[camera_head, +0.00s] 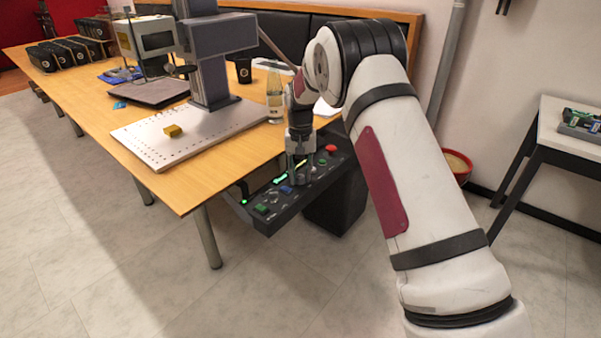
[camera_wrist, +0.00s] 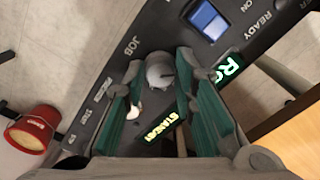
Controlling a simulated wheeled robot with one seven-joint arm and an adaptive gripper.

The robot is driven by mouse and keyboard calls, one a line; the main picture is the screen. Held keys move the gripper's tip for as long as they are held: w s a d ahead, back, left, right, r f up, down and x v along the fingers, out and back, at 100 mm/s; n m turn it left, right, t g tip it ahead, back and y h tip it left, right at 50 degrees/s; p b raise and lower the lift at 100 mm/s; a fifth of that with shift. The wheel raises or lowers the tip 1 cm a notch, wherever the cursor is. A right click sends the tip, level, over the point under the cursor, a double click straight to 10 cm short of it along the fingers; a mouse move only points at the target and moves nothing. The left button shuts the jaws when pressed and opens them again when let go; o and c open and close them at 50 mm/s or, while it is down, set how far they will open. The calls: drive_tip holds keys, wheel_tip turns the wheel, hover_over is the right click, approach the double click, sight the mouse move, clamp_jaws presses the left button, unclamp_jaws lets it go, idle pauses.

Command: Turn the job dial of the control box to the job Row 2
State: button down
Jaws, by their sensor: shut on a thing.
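The control box (camera_head: 262,213) is a dark panel at the table's near right edge, with coloured buttons and lit green displays. In the wrist view its face (camera_wrist: 97,92) fills the middle. The round grey job dial (camera_wrist: 159,72), beside the label JOB, sits between the green-padded fingers of my gripper (camera_wrist: 160,80). My gripper (camera_head: 299,165) points down at the box in the head view and is shut on the dial. A green display (camera_wrist: 229,67) shows "Ro", with the rest hidden by a finger. Another display (camera_wrist: 160,128) reads STANDBY.
A blue button (camera_wrist: 208,20) is close to the dial. A red button (camera_head: 331,149) is at the box's far end. The wooden table (camera_head: 190,187) carries the laser marker (camera_head: 211,60), a perforated plate (camera_head: 150,140) and a bottle (camera_head: 274,100). A red bucket (camera_head: 459,166) stands right.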

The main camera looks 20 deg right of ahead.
sight(300, 176)
idle(0.3)
drive_tip(key=c, duration=1.3)
unclamp_jaws()
wheel_tip(300, 176, up, 12)
drive_tip(key=shift+r, duration=0.1)
